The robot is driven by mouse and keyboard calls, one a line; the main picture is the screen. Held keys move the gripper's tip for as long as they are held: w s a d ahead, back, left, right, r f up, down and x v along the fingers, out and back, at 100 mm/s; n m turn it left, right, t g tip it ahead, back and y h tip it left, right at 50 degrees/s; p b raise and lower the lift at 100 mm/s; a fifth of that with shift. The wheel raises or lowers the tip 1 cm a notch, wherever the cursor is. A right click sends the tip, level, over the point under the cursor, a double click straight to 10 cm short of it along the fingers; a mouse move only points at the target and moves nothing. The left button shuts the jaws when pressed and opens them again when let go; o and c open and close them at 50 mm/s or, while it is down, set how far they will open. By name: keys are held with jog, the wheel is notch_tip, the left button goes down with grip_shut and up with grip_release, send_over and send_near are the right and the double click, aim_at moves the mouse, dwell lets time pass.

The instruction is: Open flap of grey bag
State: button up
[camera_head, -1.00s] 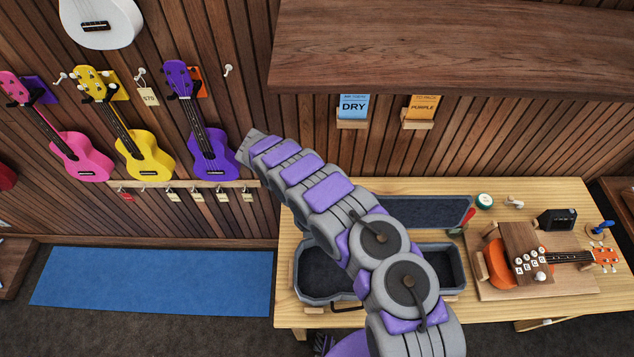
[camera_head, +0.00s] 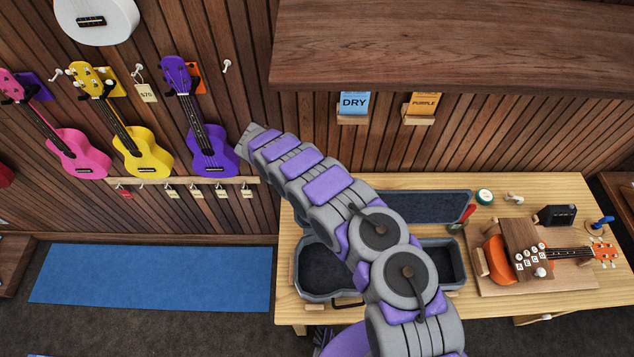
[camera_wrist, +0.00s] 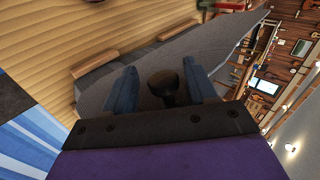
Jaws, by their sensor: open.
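A grey open case (camera_head: 454,262) with a dark lining lies on the wooden table in the head view; it is the only bag-like thing in view. Its lid or flap (camera_head: 430,208) stands back on the far side. My arm crosses in front of the case and hides its middle. My gripper (camera_wrist: 160,72) shows only in the wrist view, its two blue fingers apart. A dark rounded piece (camera_wrist: 163,84) shows between them; I cannot tell if they touch it. A broad grey panel (camera_wrist: 205,45) lies just beyond the fingers, apparently part of the case.
The table (camera_head: 560,195) also holds an orange ukulele (camera_head: 497,262) on a board, a black box (camera_head: 557,216) and small tools. A shelf (camera_head: 450,45) overhangs the back. Ukuleles hang on the left wall. A blue mat (camera_head: 150,277) lies on clear floor.

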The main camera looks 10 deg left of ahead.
jog(key=shift+r, duration=0.1)
jog(key=b+v, duration=0.2)
jog(key=v, duration=0.9)
jog(key=shift+a+r, duration=0.2)
jog(key=shift+a, duration=0.1)
jog(key=shift+s, duration=0.1)
dwell(0.5)
